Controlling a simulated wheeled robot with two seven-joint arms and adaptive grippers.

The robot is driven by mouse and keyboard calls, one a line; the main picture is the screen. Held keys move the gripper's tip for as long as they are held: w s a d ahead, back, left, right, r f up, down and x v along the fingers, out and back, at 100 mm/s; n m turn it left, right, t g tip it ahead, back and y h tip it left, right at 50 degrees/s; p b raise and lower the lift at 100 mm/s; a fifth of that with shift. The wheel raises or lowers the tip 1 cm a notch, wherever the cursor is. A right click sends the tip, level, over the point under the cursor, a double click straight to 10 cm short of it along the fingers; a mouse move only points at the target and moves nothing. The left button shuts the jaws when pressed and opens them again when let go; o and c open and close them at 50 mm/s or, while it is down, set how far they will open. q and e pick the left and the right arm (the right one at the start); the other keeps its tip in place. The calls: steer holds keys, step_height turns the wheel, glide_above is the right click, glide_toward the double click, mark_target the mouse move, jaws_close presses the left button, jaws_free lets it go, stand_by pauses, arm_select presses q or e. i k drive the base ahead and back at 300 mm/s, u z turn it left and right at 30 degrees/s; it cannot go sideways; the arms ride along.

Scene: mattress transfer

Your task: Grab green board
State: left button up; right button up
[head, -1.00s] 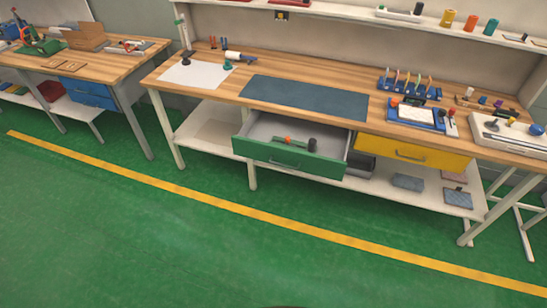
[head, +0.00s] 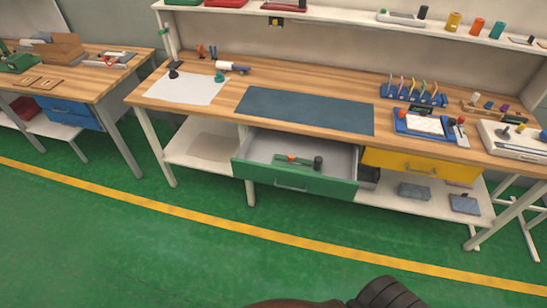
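No separate flat green board can be clearly made out. The largest green panel is the front of an open drawer (head: 292,181) under the main workbench. A smaller green object (head: 17,62) lies on the left bench at the picture's left edge, partly cut off. A dark rounded part of my own body shows at the bottom edge, well in front of the bench. Neither gripper's fingers can be seen.
The wooden workbench (head: 300,80) carries a dark blue mat (head: 305,110), a white sheet (head: 187,87), and tool holders at right. A screwdriver-like orange tool (head: 291,158) lies in the open drawer. The yellow drawer (head: 420,166) is shut. Green floor in front is clear.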

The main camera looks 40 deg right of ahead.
mark_target(304, 165)
steer(key=u, duration=0.05)
steer(key=i, duration=0.75)
steer(key=z, duration=0.75)
steer(key=i, duration=0.6)
steer(key=z, duration=0.6)
